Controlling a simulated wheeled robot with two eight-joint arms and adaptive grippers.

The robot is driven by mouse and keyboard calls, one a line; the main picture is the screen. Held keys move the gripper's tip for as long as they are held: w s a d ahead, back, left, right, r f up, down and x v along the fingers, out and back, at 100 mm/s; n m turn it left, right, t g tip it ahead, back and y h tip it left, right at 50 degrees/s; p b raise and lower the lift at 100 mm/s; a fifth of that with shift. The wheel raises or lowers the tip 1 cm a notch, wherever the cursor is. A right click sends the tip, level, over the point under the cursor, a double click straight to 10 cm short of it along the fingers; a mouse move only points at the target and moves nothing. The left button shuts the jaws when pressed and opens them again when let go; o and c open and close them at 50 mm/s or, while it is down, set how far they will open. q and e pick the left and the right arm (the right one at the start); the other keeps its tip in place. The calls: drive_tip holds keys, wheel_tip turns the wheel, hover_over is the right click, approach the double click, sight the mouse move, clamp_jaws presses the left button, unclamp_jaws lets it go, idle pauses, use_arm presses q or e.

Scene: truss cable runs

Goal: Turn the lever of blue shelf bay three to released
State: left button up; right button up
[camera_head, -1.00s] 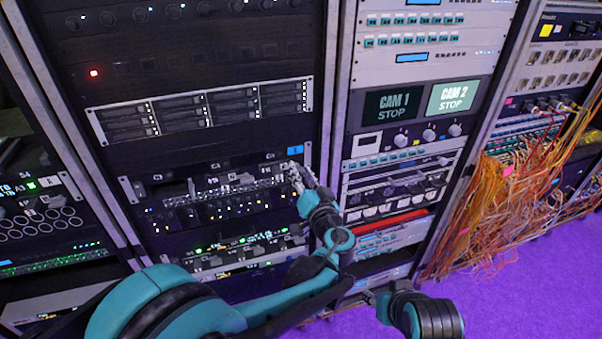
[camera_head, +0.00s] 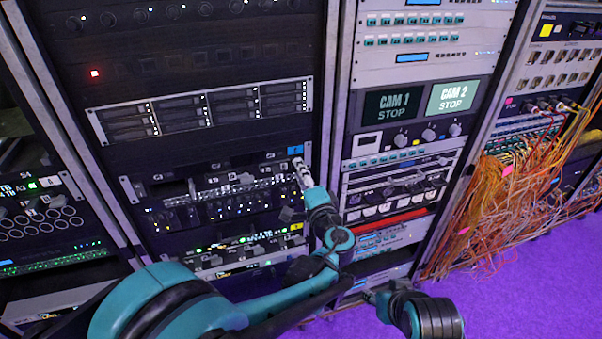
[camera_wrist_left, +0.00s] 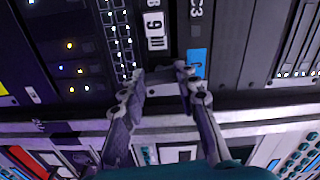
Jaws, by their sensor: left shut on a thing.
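The blue shelf is the dark rack row with a blue tag (camera_head: 296,150) at its right end; the tag also shows in the wrist view (camera_wrist_left: 197,60). A white plate marked III (camera_wrist_left: 156,42) sits just beyond my fingertips. My left gripper (camera_head: 297,164) reaches the right end of this row, just below the blue tag. In the wrist view my left gripper (camera_wrist_left: 162,76) has its fingertips on either side of a small grey lever, shut on it. The fingers hide most of the lever, so its angle is unclear. My right gripper (camera_head: 370,297) is low at the right, apart from the racks' controls.
A similar row with a yellow tag (camera_head: 296,226) lies below. A grey multi-bay unit (camera_head: 205,110) sits above. The right-hand rack has CAM 1 and CAM 2 screens (camera_head: 452,97). Orange cables (camera_head: 490,190) hang at the far right. Purple floor (camera_head: 530,290) is open at the lower right.

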use_arm(q)
drive_tip(key=shift+m, duration=0.6)
drive_tip(key=o, duration=0.9)
drive_tip(key=v, duration=0.7)
drive_tip(key=shift+s+d, duration=0.1)
drive_tip(key=shift+s, duration=0.15)
